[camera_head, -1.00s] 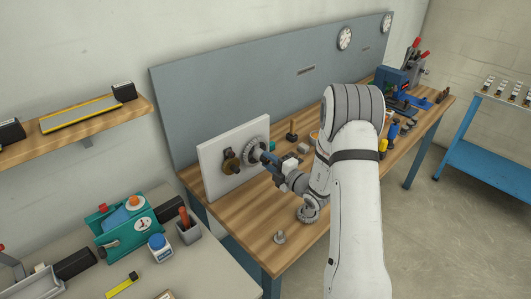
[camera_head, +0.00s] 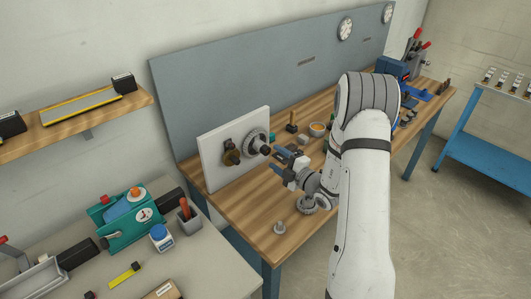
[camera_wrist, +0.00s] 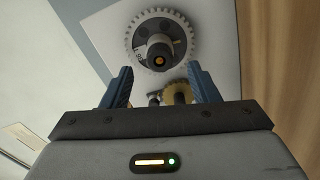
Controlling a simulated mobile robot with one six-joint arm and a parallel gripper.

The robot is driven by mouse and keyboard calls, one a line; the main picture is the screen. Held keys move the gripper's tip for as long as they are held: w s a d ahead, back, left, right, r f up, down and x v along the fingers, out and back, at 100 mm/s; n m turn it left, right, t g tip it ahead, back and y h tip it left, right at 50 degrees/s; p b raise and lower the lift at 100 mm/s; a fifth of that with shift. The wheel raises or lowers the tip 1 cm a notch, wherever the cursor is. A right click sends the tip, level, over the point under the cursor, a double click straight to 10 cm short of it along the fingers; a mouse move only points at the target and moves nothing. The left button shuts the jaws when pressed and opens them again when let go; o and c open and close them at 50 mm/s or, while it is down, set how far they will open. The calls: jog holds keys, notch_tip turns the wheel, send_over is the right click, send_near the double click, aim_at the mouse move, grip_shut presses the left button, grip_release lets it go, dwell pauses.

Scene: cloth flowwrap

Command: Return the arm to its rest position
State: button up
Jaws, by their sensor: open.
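My gripper (camera_head: 283,162) is open and empty over the wooden workbench, a short gap in front of a white upright panel (camera_head: 215,165). The panel carries a grey toothed gear (camera_head: 250,141) on a dark shaft and a smaller brass gear (camera_head: 230,158) to its left. In the wrist view the two blue fingers (camera_wrist: 162,88) stand wide apart, with the grey gear (camera_wrist: 135,43) beyond them and the brass gear (camera_wrist: 180,94) partly hidden low between them. My arm covers part of the bench on the right.
A loose gear (camera_head: 308,206) lies on the bench beneath my wrist, and a small grey part (camera_head: 279,228) stands near the front edge. Small items, including an orange-rimmed bowl (camera_head: 317,129), lie behind my gripper. A grey side table (camera_head: 205,265) stands at left.

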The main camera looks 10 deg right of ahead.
jog(key=s+a+r+n+g+y, duration=0.1)
jog(key=s+a+r+n+g, duration=0.3)
jog(key=s+n, duration=0.4)
jog(key=s+a+r+n+g+y, duration=0.1)
jog(key=s+a+r+n+g, duration=0.35)
jog(key=n, duration=0.45)
jog(key=s+a+r+n+g+y, duration=0.1)
jog(key=s+a+r+n+g, duration=0.15)
jog(key=s+n+g, duration=0.45)
jog(key=s+d+r+n+t+h, duration=0.2)
jog(key=s+d+n+h, duration=0.3)
jog(key=n, duration=0.8)
jog(key=s+d+r+n+t+h, duration=0.1)
jog(key=s+d+n+h, duration=0.5)
jog(key=n, duration=0.7)
jog(key=shift+s+r+t+h, duration=0.35)
jog(key=shift+s+r+h, duration=0.3)
jog(key=shift+s+h, duration=0.5)
